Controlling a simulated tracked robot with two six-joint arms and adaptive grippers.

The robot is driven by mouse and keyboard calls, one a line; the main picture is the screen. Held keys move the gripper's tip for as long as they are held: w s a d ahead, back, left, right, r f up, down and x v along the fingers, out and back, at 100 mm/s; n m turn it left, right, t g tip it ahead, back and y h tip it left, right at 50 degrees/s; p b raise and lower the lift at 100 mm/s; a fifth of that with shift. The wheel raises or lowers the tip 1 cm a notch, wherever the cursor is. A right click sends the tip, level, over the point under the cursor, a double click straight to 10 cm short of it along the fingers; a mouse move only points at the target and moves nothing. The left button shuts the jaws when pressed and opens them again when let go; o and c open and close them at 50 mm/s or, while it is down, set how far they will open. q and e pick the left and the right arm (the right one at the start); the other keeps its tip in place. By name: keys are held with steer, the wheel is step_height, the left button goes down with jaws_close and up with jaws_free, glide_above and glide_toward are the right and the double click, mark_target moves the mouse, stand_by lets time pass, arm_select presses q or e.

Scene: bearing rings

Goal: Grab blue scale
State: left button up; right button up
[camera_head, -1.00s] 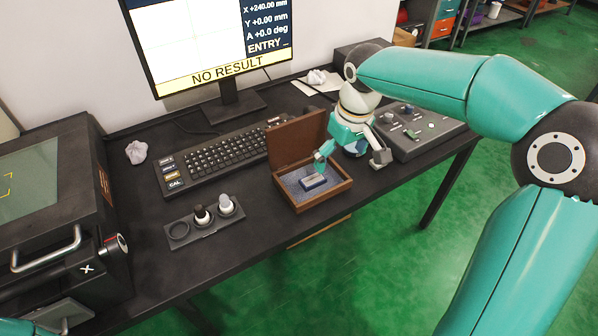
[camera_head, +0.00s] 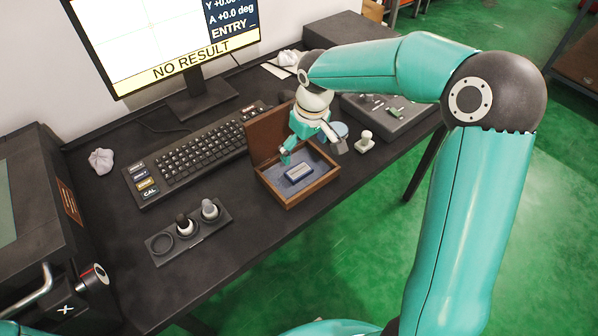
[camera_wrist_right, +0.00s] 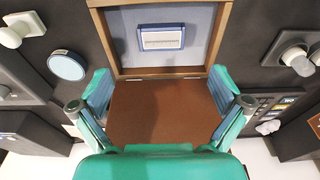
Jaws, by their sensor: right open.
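The blue scale (camera_head: 299,172), a small block with a blue rim and a pale face, lies in the grey-lined tray of an open wooden box (camera_head: 312,190). In the right wrist view the scale (camera_wrist_right: 161,38) is whole and unobstructed, beyond the fingertips. My right gripper (camera_head: 312,152) is open and empty above the back of the box, near its raised lid (camera_head: 268,132). In the wrist view its two fingers (camera_wrist_right: 160,92) stand wide apart on either side of the brown lid (camera_wrist_right: 160,110). The gripper is apart from the scale. My left gripper does not show.
A keyboard (camera_head: 190,165) and monitor (camera_head: 165,40) stand left of the box. A holder (camera_head: 190,235) with dark and grey knobs is at the front left. A white knob (camera_head: 365,138) and a grey control panel (camera_head: 390,118) are to the right.

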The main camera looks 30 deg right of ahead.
mark_target(299, 171)
steer(key=f, duration=0.3)
steer(key=w+f, duration=0.1)
steer(key=f, duration=0.4)
steer(key=shift+w+a+f, duration=0.15)
steer(key=shift+w+f, duration=0.05)
steer(key=shift+f, duration=0.2)
steer(key=c, duration=1.2)
